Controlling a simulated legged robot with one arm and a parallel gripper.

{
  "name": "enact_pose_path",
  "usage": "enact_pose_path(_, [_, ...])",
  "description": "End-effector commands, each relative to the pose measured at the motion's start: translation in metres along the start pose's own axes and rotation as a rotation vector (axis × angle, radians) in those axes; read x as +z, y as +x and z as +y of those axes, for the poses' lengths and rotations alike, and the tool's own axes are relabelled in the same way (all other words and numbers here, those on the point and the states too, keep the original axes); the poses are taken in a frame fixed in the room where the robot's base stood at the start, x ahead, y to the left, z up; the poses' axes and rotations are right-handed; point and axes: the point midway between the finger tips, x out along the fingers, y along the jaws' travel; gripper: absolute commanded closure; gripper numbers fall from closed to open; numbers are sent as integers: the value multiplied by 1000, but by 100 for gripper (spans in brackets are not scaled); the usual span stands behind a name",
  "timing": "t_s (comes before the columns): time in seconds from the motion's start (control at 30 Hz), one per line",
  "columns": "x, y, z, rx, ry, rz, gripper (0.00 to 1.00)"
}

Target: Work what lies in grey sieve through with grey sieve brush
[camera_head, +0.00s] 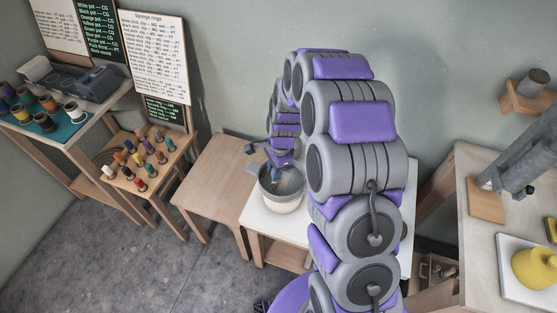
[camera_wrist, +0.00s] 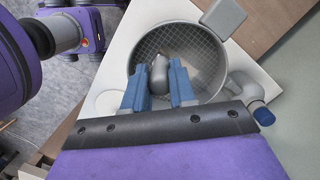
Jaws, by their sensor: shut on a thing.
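The grey sieve (camera_head: 291,180) sits on a pale bowl (camera_head: 285,206) on the white table. The wrist view shows its round mesh (camera_wrist: 205,50) from above, with a square grey tab at its rim. My gripper (camera_wrist: 158,76) is over the sieve, its blue fingers shut on a grey rounded piece (camera_wrist: 161,70), apparently the sieve brush. The brush's lower end is hidden, so I cannot tell whether it touches the mesh. A paler patch shows on the mesh beside the right finger; I cannot tell what it is. My gripper (camera_head: 275,175) is partly hidden in the head view.
The white table (camera_head: 257,219) has some bare room around the bowl. A wooden table (camera_head: 212,176) stands to its left, clear on top. A right-hand bench holds a yellow pot (camera_head: 536,267) on a white board.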

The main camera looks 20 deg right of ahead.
Motion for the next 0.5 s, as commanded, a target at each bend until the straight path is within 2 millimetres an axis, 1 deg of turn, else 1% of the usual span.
enact_pose_path(0.23, [-1, -1, 5, -4, 3, -5, 100])
enact_pose_path(0.5, [6, 0, 4, -2, 3, 1, 100])
